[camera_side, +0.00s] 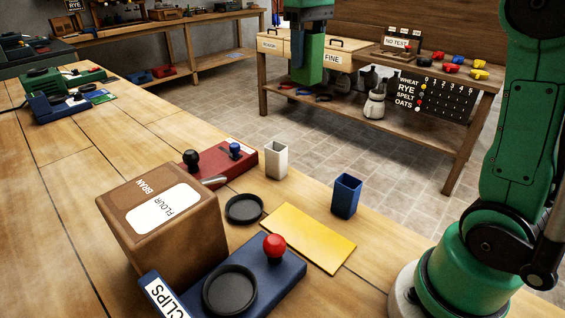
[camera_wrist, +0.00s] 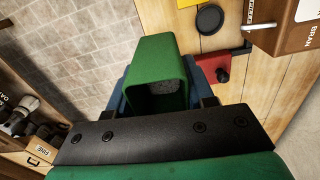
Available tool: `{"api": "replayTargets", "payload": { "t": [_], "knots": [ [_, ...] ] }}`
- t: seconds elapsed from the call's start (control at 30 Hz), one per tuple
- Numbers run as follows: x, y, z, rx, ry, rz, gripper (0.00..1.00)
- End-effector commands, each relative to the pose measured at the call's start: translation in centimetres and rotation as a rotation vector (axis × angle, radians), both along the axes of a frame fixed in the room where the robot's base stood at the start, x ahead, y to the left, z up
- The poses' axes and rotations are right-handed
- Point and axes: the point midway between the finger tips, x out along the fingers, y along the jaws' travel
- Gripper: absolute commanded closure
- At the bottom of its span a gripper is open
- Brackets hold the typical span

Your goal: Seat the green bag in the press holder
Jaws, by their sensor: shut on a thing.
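The green bag (camera_side: 311,68) is a tall, square-sided, open-topped green piece. It hangs upright in my gripper (camera_side: 298,52), high above the floor beyond the table's far edge. In the wrist view, the bag (camera_wrist: 158,55) sits between my gripper's fingers (camera_wrist: 160,85), with a grey speckled surface inside. My gripper is shut on it. A blue base (camera_side: 285,270) with a round black dish (camera_side: 230,290) and a red knob (camera_side: 274,245) stands at the front of the table; I cannot tell for certain that it is the press holder. The bag is well apart from it.
A brown BRAN box (camera_side: 165,235) stands beside the blue base. Nearby are a black disc (camera_side: 244,209), a yellow sheet (camera_side: 308,238), a red base with knobs (camera_side: 220,162), a white cup (camera_side: 277,160) and a blue cup (camera_side: 346,196). A bench (camera_side: 480,75) stands behind.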

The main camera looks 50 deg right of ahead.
Motion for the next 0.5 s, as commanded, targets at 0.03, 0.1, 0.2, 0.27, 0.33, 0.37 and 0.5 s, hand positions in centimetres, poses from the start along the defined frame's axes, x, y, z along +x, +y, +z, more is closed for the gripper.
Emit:
{"api": "replayTargets", "payload": {
  "t": [0.03,0.1,0.2,0.27,0.33,0.37,0.5],
  "knots": [
    [0.1,0.8,0.2,0.0,0.0,0.014,1.0],
    [0.3,2.4,0.1,0.0,0.0,0.036,1.0],
    [0.3,4.7,0.1,0.0,0.0,0.069,1.0],
    [0.3,6.4,0.2,0.0,0.0,0.092,1.0],
    [0.1,8.6,0.2,0.0,0.0,0.124,1.0],
    [-0.1,9.7,0.2,0.0,0.0,0.139,1.0],
    [-1.5,15.3,0.2,0.0,0.0,0.221,1.0]
  ]
}}
